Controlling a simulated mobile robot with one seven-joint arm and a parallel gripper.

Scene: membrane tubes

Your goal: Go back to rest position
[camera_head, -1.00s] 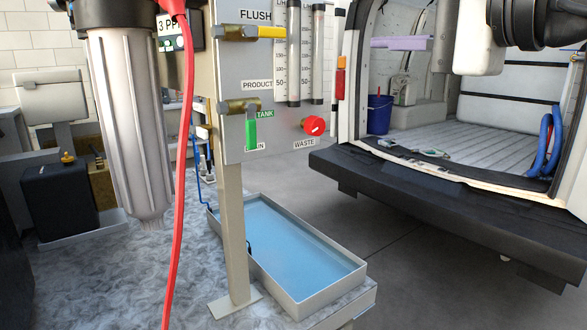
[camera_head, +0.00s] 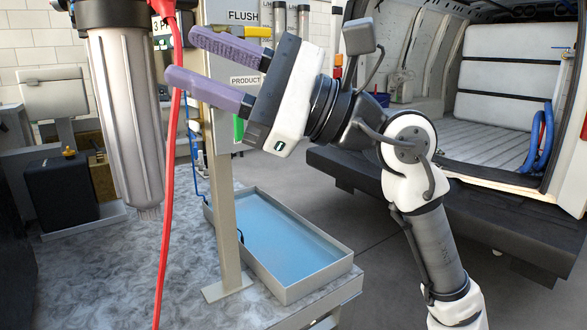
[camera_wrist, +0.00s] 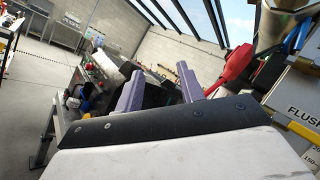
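My gripper (camera_head: 196,70) is raised in front of the panel in the head view, with its two purple fingers pointing left. The fingers are apart with nothing between them. In the wrist view the fingers (camera_wrist: 158,92) also show spread and empty. The gripper covers much of the panel (camera_head: 221,122), including most of its valves and gauges. The fingertips appear close to the red cable (camera_head: 176,110) in the head view; I cannot tell the gap in depth.
A filter housing (camera_head: 128,110) hangs at the left. A tray of blue water (camera_head: 270,245) sits on the bench below. An open van (camera_head: 500,115) stands at the right. In the wrist view a red connector (camera_wrist: 238,62) is near the fingers. Floor between bench and van is clear.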

